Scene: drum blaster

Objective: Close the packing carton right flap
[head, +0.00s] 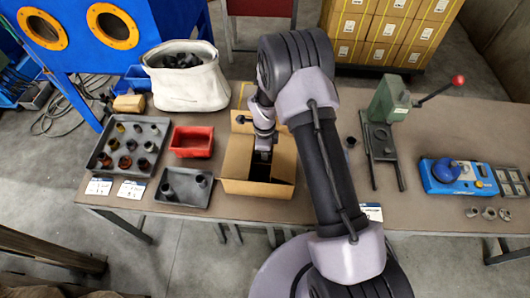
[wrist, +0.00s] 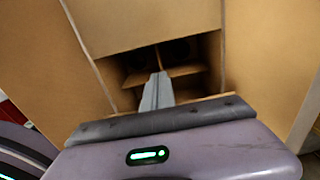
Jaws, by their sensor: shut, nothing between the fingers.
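The open packing carton (head: 256,187) stands on the table in the middle of the head view. My gripper (head: 262,157) points down at its opening, fingers shut and empty. In the wrist view the closed fingers (wrist: 158,85) appear over the dark opening, where cardboard dividers (wrist: 180,70) show. A broad cardboard panel (wrist: 145,22) spans the top of the wrist view. Another panel (wrist: 55,75) lies on the left and one (wrist: 265,65) on the right. I cannot tell for sure which panel is the right flap. My arm hides part of the carton's right side in the head view.
Left of the carton are a red bin (head: 192,141), a small grey tray (head: 184,187), a larger parts tray (head: 103,160) and a white fabric bin (head: 187,88). A green lever press (head: 388,105) stands to the right, beyond my arm. Some bare tabletop lies around the press.

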